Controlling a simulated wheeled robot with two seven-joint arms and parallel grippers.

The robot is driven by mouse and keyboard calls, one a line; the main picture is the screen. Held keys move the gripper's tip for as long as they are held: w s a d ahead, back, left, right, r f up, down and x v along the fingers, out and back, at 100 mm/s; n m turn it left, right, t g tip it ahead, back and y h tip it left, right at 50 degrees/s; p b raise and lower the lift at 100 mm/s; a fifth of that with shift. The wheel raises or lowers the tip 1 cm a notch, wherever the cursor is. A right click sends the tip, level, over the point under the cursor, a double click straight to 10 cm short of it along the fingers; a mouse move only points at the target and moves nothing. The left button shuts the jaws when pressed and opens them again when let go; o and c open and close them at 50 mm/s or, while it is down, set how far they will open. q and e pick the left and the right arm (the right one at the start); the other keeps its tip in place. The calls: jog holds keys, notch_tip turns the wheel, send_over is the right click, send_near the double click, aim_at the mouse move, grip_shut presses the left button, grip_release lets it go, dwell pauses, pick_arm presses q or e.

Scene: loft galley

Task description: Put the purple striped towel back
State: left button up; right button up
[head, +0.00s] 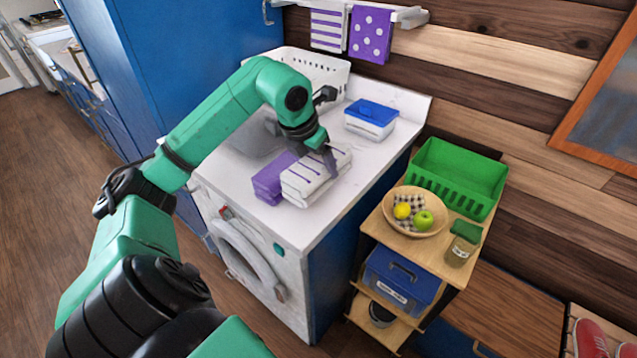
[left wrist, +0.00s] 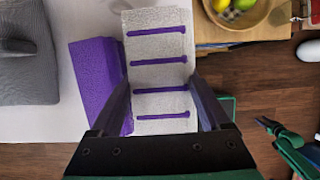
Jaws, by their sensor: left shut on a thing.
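The white folded towel with purple stripes (head: 308,181) is at the front of the white washer top (head: 325,222), beside a plain purple folded cloth (head: 270,178). My left gripper (head: 330,160) is shut on the striped towel from above. In the left wrist view the striped towel (left wrist: 158,70) lies between the two fingers (left wrist: 165,112), with the purple cloth (left wrist: 97,75) just left of it. Whether the towel touches the top is unclear. Above the washer, a rail (head: 400,14) holds a hanging striped towel (head: 328,30) and a purple dotted towel (head: 370,34). A green and dark part, seemingly my right gripper (left wrist: 268,125), shows at the lower right.
A white basket (head: 318,70) and a blue-lidded box (head: 371,118) stand at the back of the washer top. A grey cloth-like thing (left wrist: 25,60) lies left. A wooden cart holds a fruit bowl (head: 394,225), green crate (head: 458,172) and jar (head: 460,250). A tall blue cabinet (head: 190,50) stands left.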

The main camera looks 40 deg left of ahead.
aim_at(311, 167)
pick_arm(q)
notch_tip(311, 167, down, 5)
jog(key=shift+s+d+f+p, duration=0.15)
jog(key=shift+p, duration=0.15)
jog(key=shift+f, duration=0.2)
jog(key=o, duration=1.2)
jog(key=shift+w+f, duration=0.1)
jog(key=shift+w, duration=0.1)
jog(key=shift+c, duration=0.2)
jog(key=shift+s, duration=0.1)
jog(key=b+v, duration=0.2)
jog(key=v, duration=1)
